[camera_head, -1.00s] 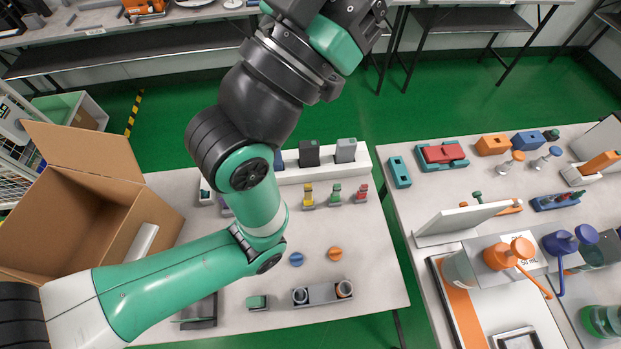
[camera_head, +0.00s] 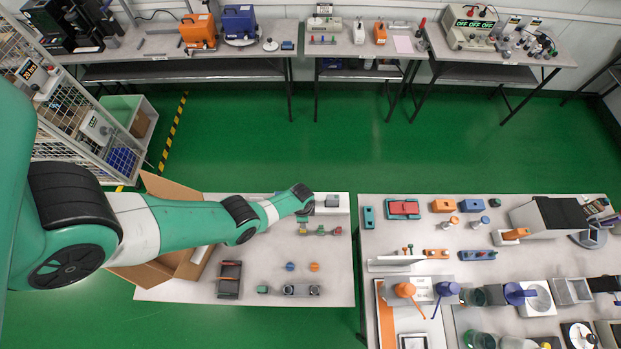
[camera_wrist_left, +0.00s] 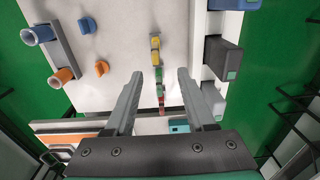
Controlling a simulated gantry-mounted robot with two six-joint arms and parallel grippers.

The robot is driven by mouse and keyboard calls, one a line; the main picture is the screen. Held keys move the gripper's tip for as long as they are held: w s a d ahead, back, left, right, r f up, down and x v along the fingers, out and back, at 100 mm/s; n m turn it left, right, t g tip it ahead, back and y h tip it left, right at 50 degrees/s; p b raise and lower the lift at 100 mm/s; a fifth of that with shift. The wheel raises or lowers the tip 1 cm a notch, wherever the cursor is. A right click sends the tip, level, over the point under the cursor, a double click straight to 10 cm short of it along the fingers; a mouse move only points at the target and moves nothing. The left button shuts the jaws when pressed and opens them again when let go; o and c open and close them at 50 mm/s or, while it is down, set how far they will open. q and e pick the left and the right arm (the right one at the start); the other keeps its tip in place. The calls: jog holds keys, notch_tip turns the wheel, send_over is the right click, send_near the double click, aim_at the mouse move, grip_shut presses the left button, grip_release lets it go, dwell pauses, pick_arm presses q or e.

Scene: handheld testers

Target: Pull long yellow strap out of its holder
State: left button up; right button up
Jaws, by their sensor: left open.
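The yellow strap (camera_head: 302,228) stands in a small holder on the left table, first in a row of yellow, green and red. In the left wrist view the yellow strap (camera_wrist_left: 155,44) is beyond the fingertips, apart from them. The green strap (camera_wrist_left: 158,75) and red strap (camera_wrist_left: 161,103) show between the fingers. My left gripper (camera_wrist_left: 159,77) is open and empty, above the row. In the head view my left wrist is over the far part of the table, and its fingers cannot be made out. My right gripper is not in view.
Dark and grey blocks on a white ledge (camera_head: 330,199) stand behind the row, right of the fingers in the wrist view. Blue (camera_head: 290,266) and orange (camera_head: 314,267) knobs lie nearer. A cardboard box (camera_head: 165,268) is at the left. A crowded table is at the right.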

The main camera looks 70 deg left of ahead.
pick_arm(q)
jog(key=shift+s+d+f, duration=0.1)
jog(key=shift+s+d, duration=0.05)
jog(key=shift+s, duration=0.35)
notch_tip(320, 180, down, 12)
jog(key=b, duration=1.1)
jog(key=shift+r, duration=0.2)
jog(key=shift+c, duration=0.2)
grip_shut()
dwell(0.5)
